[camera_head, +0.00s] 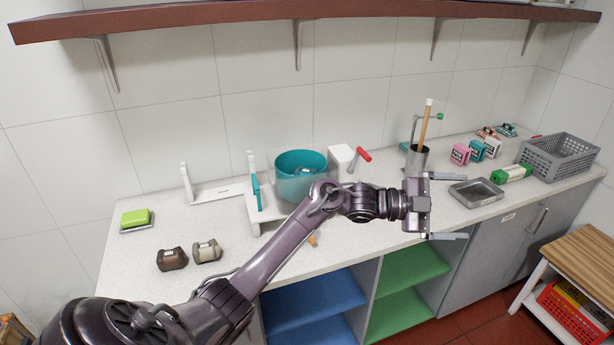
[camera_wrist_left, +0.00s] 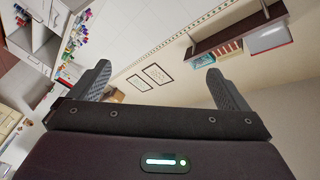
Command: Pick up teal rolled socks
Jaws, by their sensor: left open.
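My left gripper (camera_head: 450,206) is open and empty, stretched out above the counter's front edge and pointing right. In the left wrist view its two fingers (camera_wrist_left: 160,88) stand wide apart with nothing between them. At the back right of the counter a small teal item (camera_head: 507,130) lies beside a similar brownish one (camera_head: 487,132). A teal block with a pale label (camera_head: 477,150) stands between a pink one (camera_head: 460,153) and a dark one (camera_head: 492,148). I cannot tell which teal item is the rolled socks. The gripper is apart from both. My right gripper is not in view.
A teal basin (camera_head: 301,176) stands behind my arm. Brown (camera_head: 172,258) and beige (camera_head: 207,252) bundles lie left.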

